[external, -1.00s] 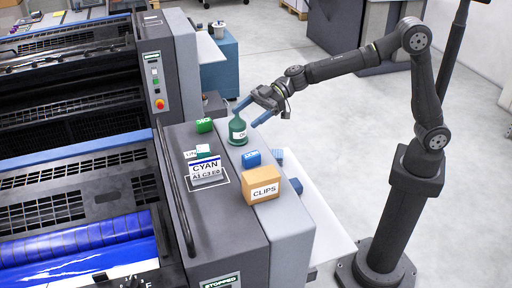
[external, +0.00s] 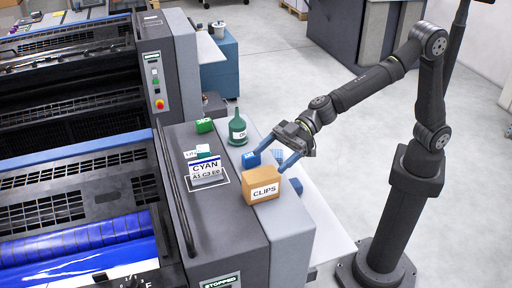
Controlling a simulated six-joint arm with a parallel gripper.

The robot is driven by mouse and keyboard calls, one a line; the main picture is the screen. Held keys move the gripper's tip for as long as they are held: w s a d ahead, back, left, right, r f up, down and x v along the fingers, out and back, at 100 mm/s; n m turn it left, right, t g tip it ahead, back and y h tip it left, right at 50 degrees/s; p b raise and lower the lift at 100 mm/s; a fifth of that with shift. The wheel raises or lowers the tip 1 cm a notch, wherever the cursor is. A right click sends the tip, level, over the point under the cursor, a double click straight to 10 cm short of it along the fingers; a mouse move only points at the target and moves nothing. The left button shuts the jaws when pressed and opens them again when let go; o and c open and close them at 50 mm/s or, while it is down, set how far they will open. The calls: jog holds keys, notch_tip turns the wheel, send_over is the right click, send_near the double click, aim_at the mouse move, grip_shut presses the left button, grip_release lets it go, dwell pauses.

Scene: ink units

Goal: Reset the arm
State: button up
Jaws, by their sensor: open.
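My arm reaches in from the right, and my gripper (external: 270,163) is open, with its two blue fingers spread above the right edge of the press's side console. One fingertip is close to a small blue block (external: 251,159); the other is just behind the tan CLIPS box (external: 261,187). I cannot tell whether either finger touches them. Nothing shows held between the fingers. A green bottle (external: 237,132) with a narrow neck stands upright on the console, left of and behind my gripper.
A green block (external: 204,125) and a CYAN card (external: 206,170) in a white outline are on the console (external: 222,228). The printing press (external: 80,190) fills the left. A white surface (external: 322,225) lies right of the console; the floor beyond is open.

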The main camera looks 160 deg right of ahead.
jog(key=w+a+f, duration=0.2)
jog(key=w+a, duration=0.3)
jog(key=a, duration=0.4)
jog(key=shift+a+f+y, duration=0.15)
jog(key=shift+a+y, duration=0.15)
jog(key=shift+a, duration=0.1)
jog(key=shift+w, duration=0.1)
